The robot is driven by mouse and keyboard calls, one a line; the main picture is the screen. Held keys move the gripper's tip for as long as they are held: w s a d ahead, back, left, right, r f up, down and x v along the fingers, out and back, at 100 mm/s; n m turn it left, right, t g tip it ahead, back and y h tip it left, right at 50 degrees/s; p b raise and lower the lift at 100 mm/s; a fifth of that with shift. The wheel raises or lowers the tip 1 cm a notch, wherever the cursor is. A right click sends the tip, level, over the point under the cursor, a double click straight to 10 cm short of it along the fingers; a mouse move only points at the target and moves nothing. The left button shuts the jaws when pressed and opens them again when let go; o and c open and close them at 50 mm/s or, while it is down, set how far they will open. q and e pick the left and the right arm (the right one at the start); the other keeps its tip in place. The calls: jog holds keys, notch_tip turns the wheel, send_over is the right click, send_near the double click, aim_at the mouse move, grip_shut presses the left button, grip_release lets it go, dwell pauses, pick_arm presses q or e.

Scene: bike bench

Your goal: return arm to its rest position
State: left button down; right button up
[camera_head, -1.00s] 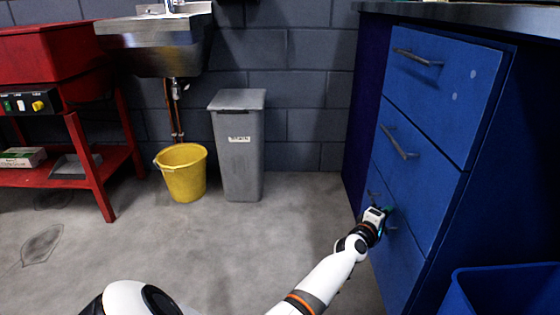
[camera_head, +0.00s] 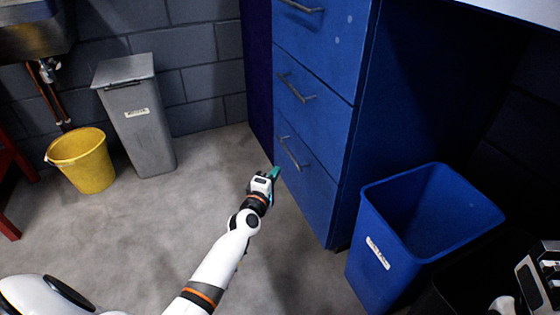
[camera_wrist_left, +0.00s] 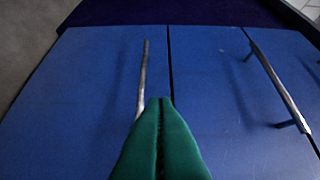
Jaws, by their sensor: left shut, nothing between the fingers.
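My left arm reaches from the bottom of the head view toward the blue drawer cabinet (camera_head: 315,110). My left gripper (camera_head: 275,173) is beside the lowest drawer, just left of its metal handle (camera_head: 290,153), and seems apart from it. In the left wrist view the green fingers (camera_wrist_left: 160,140) are together with nothing between them. That view shows a drawer handle (camera_wrist_left: 143,80) just beyond the fingertips and another handle (camera_wrist_left: 278,82) to the right. The drawers look closed. At the lower right of the head view is a dark and silver part that I cannot identify for sure.
A blue bin (camera_head: 375,225) stands right of the cabinet. A grey lidded bin (camera_head: 140,125) and a yellow bucket (camera_head: 85,165) stand by the block wall at left. The grey floor (camera_head: 150,225) between them and my arm is clear.

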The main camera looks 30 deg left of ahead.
pick_arm(q)
jog(key=shift+s, duration=0.5)
